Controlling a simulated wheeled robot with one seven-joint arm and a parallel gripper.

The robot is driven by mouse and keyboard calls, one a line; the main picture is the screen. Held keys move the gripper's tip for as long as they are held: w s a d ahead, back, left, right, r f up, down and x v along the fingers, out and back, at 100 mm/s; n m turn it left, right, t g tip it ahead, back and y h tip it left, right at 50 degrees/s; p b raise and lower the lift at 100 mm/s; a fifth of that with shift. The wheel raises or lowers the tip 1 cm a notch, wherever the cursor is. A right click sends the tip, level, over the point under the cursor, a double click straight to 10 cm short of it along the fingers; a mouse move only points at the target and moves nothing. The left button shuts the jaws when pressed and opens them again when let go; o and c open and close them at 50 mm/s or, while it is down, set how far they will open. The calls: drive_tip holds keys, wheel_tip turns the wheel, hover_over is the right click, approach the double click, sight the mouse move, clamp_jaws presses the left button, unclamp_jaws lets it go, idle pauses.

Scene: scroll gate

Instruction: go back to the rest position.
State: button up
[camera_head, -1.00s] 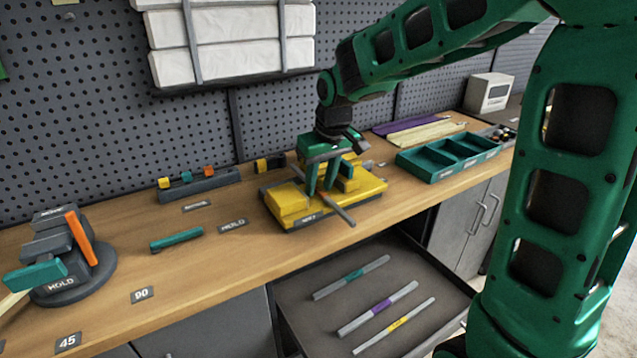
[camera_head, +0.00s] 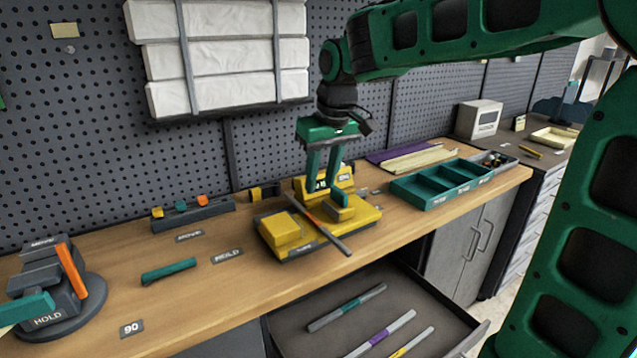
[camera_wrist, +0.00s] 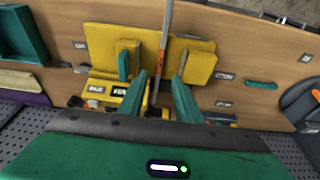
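My gripper (camera_head: 320,187) is green and points down above the yellow fixture (camera_head: 338,231) on the wooden bench. Its two fingers stand apart with nothing held between them. A thin grey rod (camera_head: 333,240) lies tilted across the fixture and sticks out past its front edge. In the wrist view the open fingers (camera_wrist: 160,77) appear on either side of the rod (camera_wrist: 167,30), with the yellow fixture (camera_wrist: 100,42) below. My upper arm reaches in from the upper right. Whether the fingertips are fully clear of the fixture's blocks is hard to tell.
A teal divided tray (camera_head: 411,192) stands right of the fixture. A dark HOLD device (camera_head: 60,290) with an orange lever stands far left. An open drawer (camera_head: 300,325) with several rods juts out below. White wrapped blocks (camera_head: 220,55) hang on the pegboard behind.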

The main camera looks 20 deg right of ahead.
drive_tip(key=shift+d, duration=0.1)
drive_tip(key=s+d+f+m+g, duration=0.1)
drive_tip(key=s+d+f+m, duration=0.2)
drive_tip(key=s, duration=0.7)
drive_tip(key=s+d+f+m+g, duration=0.1)
drive_tip(key=s+d+f, duration=0.3)
drive_tip(key=s+d, duration=0.4)
drive_tip(key=s+d+f+m+g, duration=0.1)
drive_tip(key=s+d+f+m, duration=0.3)
drive_tip(key=s, duration=0.8)
drive_tip(key=shift+d+f+m, duration=0.3)
drive_tip(key=shift+d+f, duration=0.05)
drive_tip(key=shift+d, duration=0.45)
